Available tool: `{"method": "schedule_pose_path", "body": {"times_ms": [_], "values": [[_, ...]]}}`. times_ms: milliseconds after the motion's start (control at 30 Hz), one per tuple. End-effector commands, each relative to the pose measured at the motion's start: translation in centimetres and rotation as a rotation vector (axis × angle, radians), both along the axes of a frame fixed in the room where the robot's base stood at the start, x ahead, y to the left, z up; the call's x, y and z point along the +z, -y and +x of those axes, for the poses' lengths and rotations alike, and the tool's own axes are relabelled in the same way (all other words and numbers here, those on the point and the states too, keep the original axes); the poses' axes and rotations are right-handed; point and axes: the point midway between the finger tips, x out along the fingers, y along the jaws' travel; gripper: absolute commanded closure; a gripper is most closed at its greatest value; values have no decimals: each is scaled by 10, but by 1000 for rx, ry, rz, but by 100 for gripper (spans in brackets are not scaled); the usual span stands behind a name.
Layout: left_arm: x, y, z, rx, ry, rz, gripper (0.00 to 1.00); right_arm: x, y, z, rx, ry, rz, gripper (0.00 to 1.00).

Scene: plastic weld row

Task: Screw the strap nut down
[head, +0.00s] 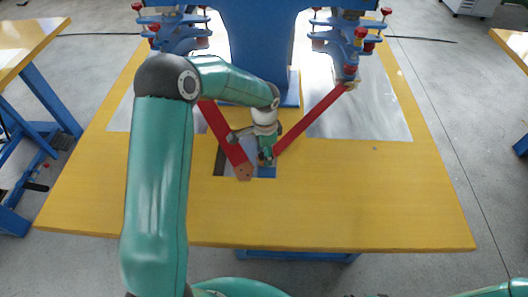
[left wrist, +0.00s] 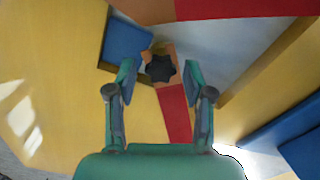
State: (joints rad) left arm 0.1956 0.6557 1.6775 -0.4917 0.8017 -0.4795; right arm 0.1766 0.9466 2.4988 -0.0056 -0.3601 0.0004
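The strap nut, a black star-shaped knob (left wrist: 160,68), sits on the orange-brown end of a red strap (left wrist: 174,110) in the left wrist view. My left gripper (left wrist: 160,73) is open, with one fingertip on each side of the knob and a visible gap to each. In the head view my left gripper (head: 266,158) points down at the lower end of the right-hand red strap (head: 312,118); the knob is hidden or too small to tell there. My right gripper is not in view.
A second red strap (head: 226,138) with a brown end lies to the left. The straps meet near a cut-out in the yellow table (head: 350,205). The blue press frame (head: 262,40) with clamps stands behind, over grey metal sheets (head: 375,115). The table front is clear.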

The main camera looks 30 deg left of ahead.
Motion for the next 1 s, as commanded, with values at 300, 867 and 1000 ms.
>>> {"method": "schedule_pose_path", "body": {"times_ms": [300, 867, 1000], "values": [[-4, -1, 1, 141, 5, 0, 48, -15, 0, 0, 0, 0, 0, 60], [-4, -5, 0, 1060, 5, 1, 48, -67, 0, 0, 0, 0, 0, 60], [-3, -6, -1, 1289, 3, 1, 48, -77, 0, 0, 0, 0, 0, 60]]}}
